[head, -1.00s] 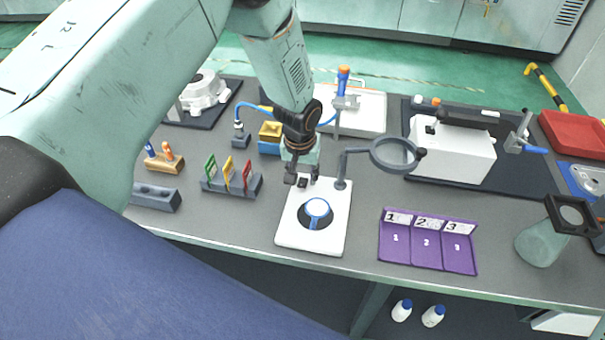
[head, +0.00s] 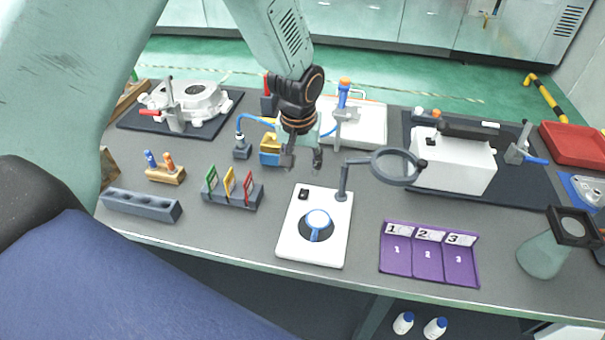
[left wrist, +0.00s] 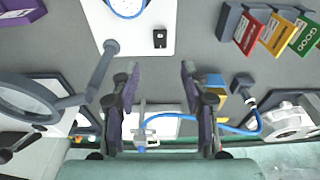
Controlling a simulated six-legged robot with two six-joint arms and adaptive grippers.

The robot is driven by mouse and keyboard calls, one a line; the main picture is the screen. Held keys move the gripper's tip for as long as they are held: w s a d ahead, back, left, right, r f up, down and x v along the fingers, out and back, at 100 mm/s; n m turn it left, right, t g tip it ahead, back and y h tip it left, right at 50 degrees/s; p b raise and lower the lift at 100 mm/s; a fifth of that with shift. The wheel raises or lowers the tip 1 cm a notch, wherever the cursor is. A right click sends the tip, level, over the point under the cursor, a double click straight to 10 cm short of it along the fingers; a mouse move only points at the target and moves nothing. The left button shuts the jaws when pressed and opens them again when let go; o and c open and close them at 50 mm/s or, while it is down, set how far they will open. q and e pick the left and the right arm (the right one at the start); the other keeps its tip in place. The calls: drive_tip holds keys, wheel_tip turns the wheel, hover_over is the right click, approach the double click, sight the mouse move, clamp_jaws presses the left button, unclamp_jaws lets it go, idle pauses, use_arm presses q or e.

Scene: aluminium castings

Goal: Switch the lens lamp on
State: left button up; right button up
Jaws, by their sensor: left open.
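The lens lamp has a white base (head: 292,248), a grey post and a round magnifier ring (head: 372,166). A small black switch (head: 304,194) sits at the base's back left corner; it also shows in the left wrist view (left wrist: 160,38). A round white part with a blue rim (head: 317,219) lies on the base. My left gripper (head: 304,163) is open and empty, behind the base and apart from the switch. Its two fingers (left wrist: 155,88) show spread in the left wrist view. I cannot tell whether the lamp is lit. My right gripper is not seen.
A rack with coloured cards (head: 232,195) stands left of the lamp. A purple numbered tray (head: 429,255) lies to its right. A blue and yellow block (head: 270,158) and a stand with a blue hose (head: 342,105) are close to my left gripper. A white box (head: 455,162) stands behind right.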

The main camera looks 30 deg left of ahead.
use_arm(q)
wheel_tip(320, 180, up, 2)
drive_tip(key=shift+s, duration=0.15)
idle(0.6)
